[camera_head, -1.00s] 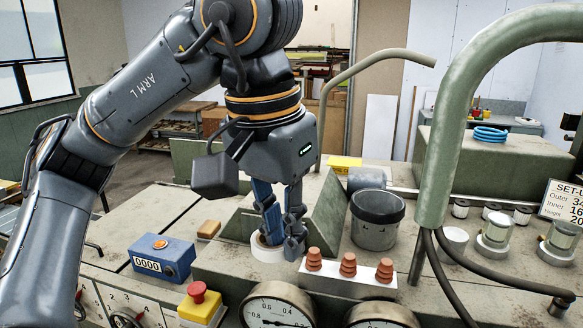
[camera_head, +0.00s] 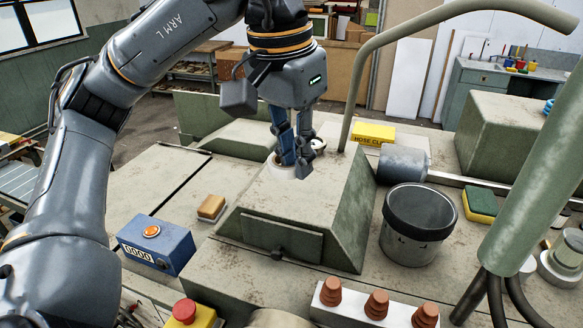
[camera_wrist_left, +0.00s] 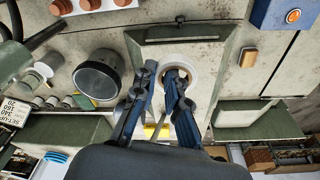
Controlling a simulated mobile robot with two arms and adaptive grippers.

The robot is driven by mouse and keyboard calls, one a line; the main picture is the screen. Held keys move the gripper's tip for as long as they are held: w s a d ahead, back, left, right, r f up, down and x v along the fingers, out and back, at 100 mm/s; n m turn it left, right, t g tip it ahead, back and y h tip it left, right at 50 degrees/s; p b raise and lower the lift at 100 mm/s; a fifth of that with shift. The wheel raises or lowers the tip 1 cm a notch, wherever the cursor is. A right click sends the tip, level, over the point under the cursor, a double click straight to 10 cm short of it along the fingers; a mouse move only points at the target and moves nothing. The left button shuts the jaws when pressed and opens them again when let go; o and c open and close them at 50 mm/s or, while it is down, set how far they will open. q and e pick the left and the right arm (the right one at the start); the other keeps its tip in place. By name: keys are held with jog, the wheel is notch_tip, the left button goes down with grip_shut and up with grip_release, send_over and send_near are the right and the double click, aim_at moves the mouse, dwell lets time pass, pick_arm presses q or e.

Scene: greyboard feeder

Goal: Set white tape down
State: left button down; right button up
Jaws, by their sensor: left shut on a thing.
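The white tape (camera_head: 283,172) is a pale roll at the tips of my left gripper (camera_head: 297,168). My left gripper is shut on it and points down over the flat top of the green-grey sloped housing (camera_head: 285,204). The fingers hide part of the roll, and I cannot tell whether it touches the top or hangs just above it. In the left wrist view the tape (camera_wrist_left: 192,63) shows as a white ring beside the fingertips (camera_wrist_left: 160,80). My right gripper is not in view.
A grey bucket (camera_head: 413,238) stands right of the housing, near a yellow box (camera_head: 373,133) and a grey cylinder (camera_head: 402,164). A blue counter box (camera_head: 156,246) and a tan block (camera_head: 211,207) lie left. A thick green pipe (camera_head: 520,190) arches at right.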

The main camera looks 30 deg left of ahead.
pick_arm(q)
jog(key=w+a+f, duration=0.2)
jog(key=w+a, duration=0.2)
jog(key=p, duration=0.1)
send_over(287, 192)
jog(key=s, duration=0.1)
jog(key=f, duration=0.4)
jog(key=shift+s+d+f, duration=0.1)
jog(key=shift+d+f, duration=0.1)
jog(key=shift+d, duration=0.1)
jog(key=shift+f+p, duration=0.35)
jog(key=shift+p, duration=0.05)
jog(key=shift+a+f, duration=0.25)
jog(key=shift+f, duration=0.05)
jog(key=f, duration=0.1)
jog(key=f+p, duration=0.1)
jog(key=shift+w+a+f, duration=0.15)
jog(key=shift+w+f, duration=0.2)
jog(key=shift+f, duration=0.05)
jog(key=shift+w+f, duration=0.1)
jog(key=shift+f, duration=0.3)
